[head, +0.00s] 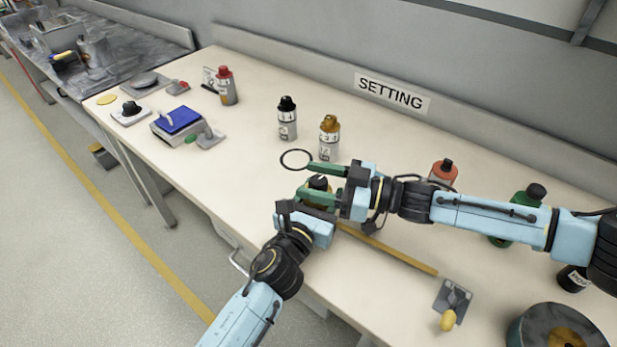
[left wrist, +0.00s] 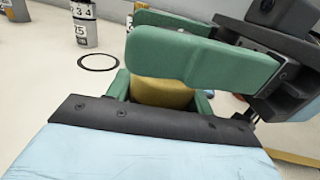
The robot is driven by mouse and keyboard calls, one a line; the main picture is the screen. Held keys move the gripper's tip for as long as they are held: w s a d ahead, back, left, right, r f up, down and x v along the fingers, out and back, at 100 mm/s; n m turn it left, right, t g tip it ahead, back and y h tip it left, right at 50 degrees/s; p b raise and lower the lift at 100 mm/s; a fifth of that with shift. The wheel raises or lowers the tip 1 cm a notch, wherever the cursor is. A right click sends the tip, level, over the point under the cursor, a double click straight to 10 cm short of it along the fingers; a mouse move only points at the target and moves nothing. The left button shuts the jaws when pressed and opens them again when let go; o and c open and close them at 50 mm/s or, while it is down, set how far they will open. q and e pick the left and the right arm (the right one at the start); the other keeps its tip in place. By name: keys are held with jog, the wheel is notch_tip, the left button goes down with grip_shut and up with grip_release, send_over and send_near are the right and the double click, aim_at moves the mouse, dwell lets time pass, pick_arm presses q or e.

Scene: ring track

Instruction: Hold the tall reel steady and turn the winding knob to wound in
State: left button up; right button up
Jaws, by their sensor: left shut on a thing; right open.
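The tall reel is mostly hidden between my grippers in the head view; its dark top, which looks like the winding knob (head: 318,182), shows there. In the left wrist view a yellow part, seemingly the reel (left wrist: 163,94), sits between the fingers of my left gripper (left wrist: 160,100), which is shut on it. My right gripper (head: 313,184) comes in from the right just above. Its green fingers are open, one on each side of the dark top; I cannot tell whether they touch it. They cover the knob in the left wrist view.
A thin black ring (head: 297,159) lies beside the grippers. Behind stand a black-capped bottle (head: 287,125) and a gold-capped bottle (head: 329,142). A wooden stick (head: 400,255) lies to the right.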

jog(key=shift+x, duration=0.8)
jog(key=shift+c, duration=0.4)
jog(key=c, duration=0.9)
jog(key=shift+w+m+t+h, duration=0.1)
jog(key=shift+m+t+h, duration=0.9)
jog(key=shift+m+t, duration=1.1)
jog(key=shift+w+d+t+h, duration=0.15)
jog(key=shift+t+h, duration=0.35)
jog(key=shift+t, duration=0.6)
jog(key=o, duration=1)
